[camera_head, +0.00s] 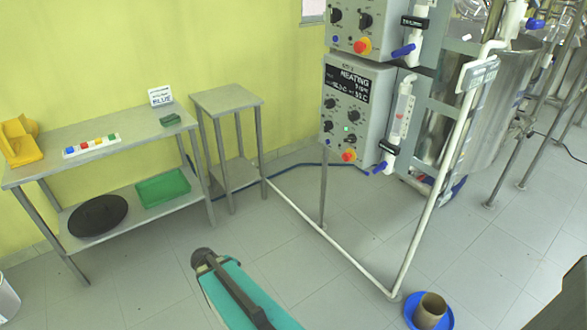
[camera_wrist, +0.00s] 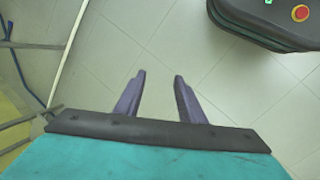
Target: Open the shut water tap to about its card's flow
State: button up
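Two taps with blue handles show in the head view at the stacked control units. The upper tap handle (camera_head: 403,50) sits beside the upper unit. The lower tap handle (camera_head: 380,168) sits below a clear flow tube (camera_head: 401,116) with a red float mark. Both handles look slanted; I cannot tell which tap is shut. A small card (camera_head: 477,74) hangs on the white pipe frame, its text too small to read. My gripper (camera_wrist: 160,76) is open and empty over bare floor in the wrist view, well away from the taps.
A steel table (camera_head: 122,133) and small stand (camera_head: 225,98) line the yellow wall. White piping (camera_head: 335,243) runs low across the floor near a blue dish (camera_head: 410,312). Open floor lies between.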

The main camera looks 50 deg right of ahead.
jog(key=s+a+f+m+g+y, duration=0.1)
jog(key=s+a+f+g+y, duration=0.1)
jog(key=s+a+f, duration=0.4)
jog(key=s+a+f+m+g+y, duration=0.1)
jog(key=s+a+f, duration=0.5)
jog(key=s+a, duration=0.8)
jog(key=shift+f+g+y, duration=0.35)
jog(key=shift+g+y, duration=0.05)
jog(key=shift+g, duration=0.2)
jog(key=shift+c, duration=0.6)
